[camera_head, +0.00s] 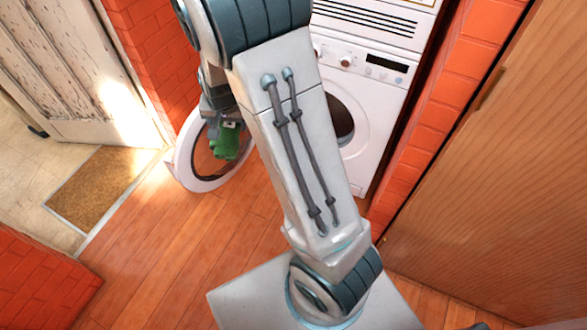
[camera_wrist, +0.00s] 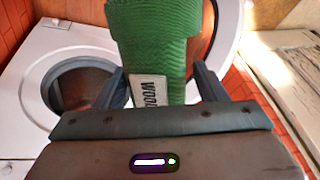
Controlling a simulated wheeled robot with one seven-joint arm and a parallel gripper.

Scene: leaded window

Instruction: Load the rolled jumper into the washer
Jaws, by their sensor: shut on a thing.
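The rolled jumper (camera_wrist: 153,35) is green and ribbed, with a white label that reads "WOOL" in part. My gripper (camera_wrist: 165,88) is shut on it, with a dark finger on each side. In the head view the jumper (camera_head: 226,141) hangs in front of the washer's open round door (camera_head: 198,184), left of my arm. The white washer (camera_head: 366,85) stands behind my arm, which hides part of its front. Its dark round opening (camera_head: 344,122) shows at the arm's right edge. In the wrist view the opening (camera_wrist: 75,88) is left of the jumper, and the door (camera_wrist: 228,30) is behind it and to its right.
A second white appliance with a vent grille (camera_head: 366,18) sits above the washer. Brick walls (camera_head: 460,75) flank the niche, and a wooden cabinet (camera_head: 500,170) stands at the right. A brown doormat (camera_head: 103,190) lies by the worn door (camera_head: 75,70). The wooden floor (camera_head: 170,260) at front left is clear.

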